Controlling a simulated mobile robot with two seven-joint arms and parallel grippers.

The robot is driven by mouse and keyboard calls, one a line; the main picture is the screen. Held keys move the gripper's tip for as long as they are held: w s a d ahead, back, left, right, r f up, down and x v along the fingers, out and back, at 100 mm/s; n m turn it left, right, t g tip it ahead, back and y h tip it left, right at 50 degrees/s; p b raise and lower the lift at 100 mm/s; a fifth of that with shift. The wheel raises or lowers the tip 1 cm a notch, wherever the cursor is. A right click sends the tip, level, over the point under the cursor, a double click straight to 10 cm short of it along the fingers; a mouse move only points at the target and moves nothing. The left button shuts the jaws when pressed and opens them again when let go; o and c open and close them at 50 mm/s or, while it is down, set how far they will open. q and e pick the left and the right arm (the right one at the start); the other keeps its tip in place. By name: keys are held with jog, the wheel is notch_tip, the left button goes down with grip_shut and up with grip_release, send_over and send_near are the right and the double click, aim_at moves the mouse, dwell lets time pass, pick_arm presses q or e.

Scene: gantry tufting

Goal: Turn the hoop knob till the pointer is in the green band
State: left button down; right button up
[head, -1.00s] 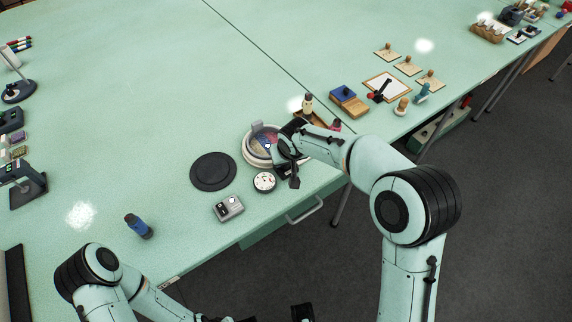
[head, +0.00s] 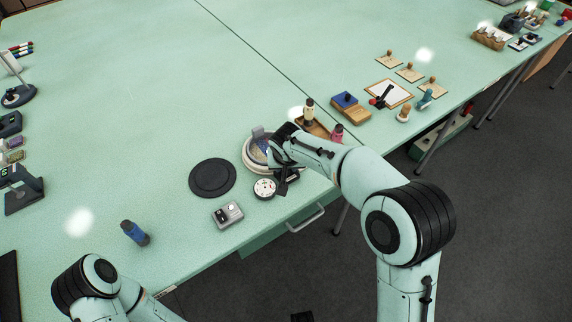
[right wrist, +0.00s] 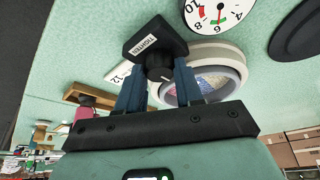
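The hoop (head: 249,163) is a white ring around multicoloured cloth, partly hidden by my right arm in the head view. It also shows in the right wrist view (right wrist: 232,60). Its black knob (right wrist: 152,42), marked TIGHTEN, lies at the fingertips of my right gripper (right wrist: 160,72). One finger is on each side of the knob's hub; I cannot tell whether they touch it. The round gauge (head: 265,188) is beside the hoop. My left gripper is out of view.
A black disc (head: 212,178) lies left of the hoop, and a grey box (head: 227,215) nearer the edge. The table's middle is clear.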

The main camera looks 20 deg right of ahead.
jog(key=o, duration=0.4)
jog(key=shift+c, duration=0.2)
jog(key=p+v, duration=0.1)
jog(key=v, duration=1.2)
jog(key=shift+r, duration=0.25)
jog(key=shift+s, duration=0.1)
